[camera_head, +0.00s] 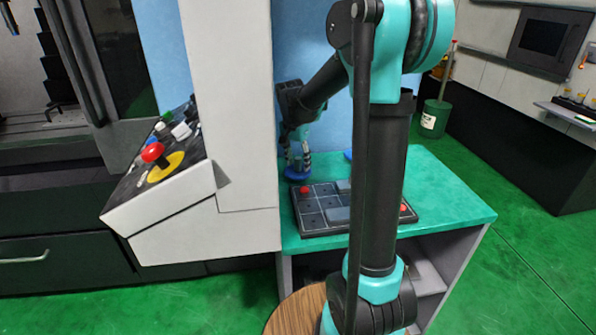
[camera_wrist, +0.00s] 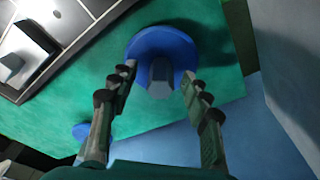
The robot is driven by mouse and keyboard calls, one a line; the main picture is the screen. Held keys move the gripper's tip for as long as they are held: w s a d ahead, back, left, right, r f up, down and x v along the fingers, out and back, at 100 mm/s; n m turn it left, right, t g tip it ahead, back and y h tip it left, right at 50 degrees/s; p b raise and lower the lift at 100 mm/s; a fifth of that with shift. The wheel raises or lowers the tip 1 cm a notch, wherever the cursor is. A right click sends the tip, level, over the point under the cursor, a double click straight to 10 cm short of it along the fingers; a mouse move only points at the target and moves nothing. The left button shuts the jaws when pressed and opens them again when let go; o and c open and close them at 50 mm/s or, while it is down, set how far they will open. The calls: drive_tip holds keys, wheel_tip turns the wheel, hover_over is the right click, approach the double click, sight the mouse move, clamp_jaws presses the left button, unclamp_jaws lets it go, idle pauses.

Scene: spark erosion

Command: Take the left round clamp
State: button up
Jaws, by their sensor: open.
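The left round clamp is a blue disc (camera_head: 297,174) on the green tabletop, at its left end behind the tray. In the wrist view the blue disc (camera_wrist: 160,34) carries a grey upright block (camera_wrist: 160,78) in its middle. My gripper (camera_head: 298,158) is just over this clamp, pointing down. In the wrist view my gripper (camera_wrist: 158,75) is open, with one finger on each side of the grey block and visible gaps to it. A second blue round clamp (camera_head: 348,154) is farther right, partly hidden by my arm; its edge (camera_wrist: 81,131) shows in the wrist view.
A dark tray (camera_head: 312,219) with grey compartments, a red round piece (camera_head: 304,190) and grey blocks lies in front of the clamp. A white machine panel (camera_head: 232,110) stands close on the left and a blue wall behind. The table's right part (camera_head: 445,200) is clear.

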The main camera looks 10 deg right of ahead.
clamp_jaws()
drive_tip(key=shift+r, duration=0.1)
idle(0.5)
